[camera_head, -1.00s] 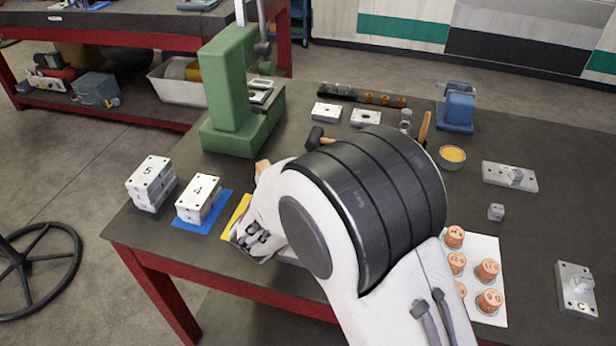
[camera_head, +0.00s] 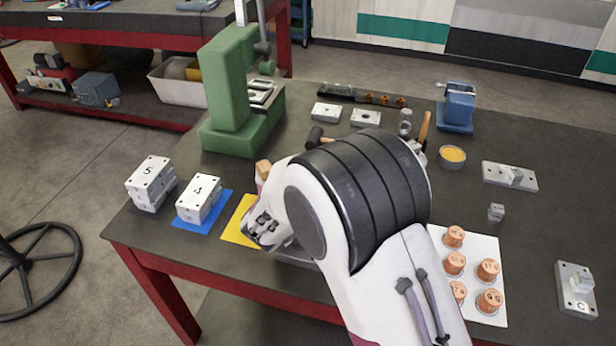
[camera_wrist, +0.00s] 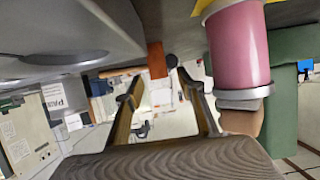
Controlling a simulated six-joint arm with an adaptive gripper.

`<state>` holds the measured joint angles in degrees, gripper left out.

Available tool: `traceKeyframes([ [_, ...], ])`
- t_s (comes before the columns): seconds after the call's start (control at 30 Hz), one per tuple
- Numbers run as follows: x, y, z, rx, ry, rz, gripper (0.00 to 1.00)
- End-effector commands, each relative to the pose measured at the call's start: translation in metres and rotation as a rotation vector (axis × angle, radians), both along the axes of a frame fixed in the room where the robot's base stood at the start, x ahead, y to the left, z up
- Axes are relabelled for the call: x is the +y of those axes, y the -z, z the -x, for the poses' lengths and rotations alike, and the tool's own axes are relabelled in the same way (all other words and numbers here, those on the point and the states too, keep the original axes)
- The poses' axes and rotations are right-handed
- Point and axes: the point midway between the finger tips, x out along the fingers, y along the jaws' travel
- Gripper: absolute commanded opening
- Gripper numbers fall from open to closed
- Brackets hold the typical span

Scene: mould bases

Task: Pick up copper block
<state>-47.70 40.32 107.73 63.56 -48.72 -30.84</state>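Several copper-coloured round blocks with dark markings stand on a white sheet (camera_head: 489,240) at the right of the bench; one copper block (camera_head: 488,270) is near the sheet's right side. They do not show in the wrist view. My gripper (camera_wrist: 165,85) shows in the wrist view with its two fingers spread apart and nothing between them. The white wrist part of my arm is over the yellow mat, well left of the copper blocks.
A pink cylinder (camera_wrist: 240,50) with a brown end is close beside my right-hand finger in the wrist view. Stacked plates (camera_head: 150,185), a blue mat (camera_head: 200,222), a yellow mat (camera_head: 236,226) and a green press (camera_head: 225,90) are at left. A blue vise (camera_head: 458,108) stands at back.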

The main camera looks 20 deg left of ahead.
Motion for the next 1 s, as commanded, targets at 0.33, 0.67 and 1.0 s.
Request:
traceKeyframes([
  [0.33, 0.0, 0.015, -0.029, 0.0, 0.0, 0.001, 0.39],
  [0.67, 0.0, 0.016, -0.032, 0.0, -0.001, 0.001, 0.39],
  [1.0, 0.0, 0.016, -0.032, 0.0, -0.001, 0.001, 0.15],
])
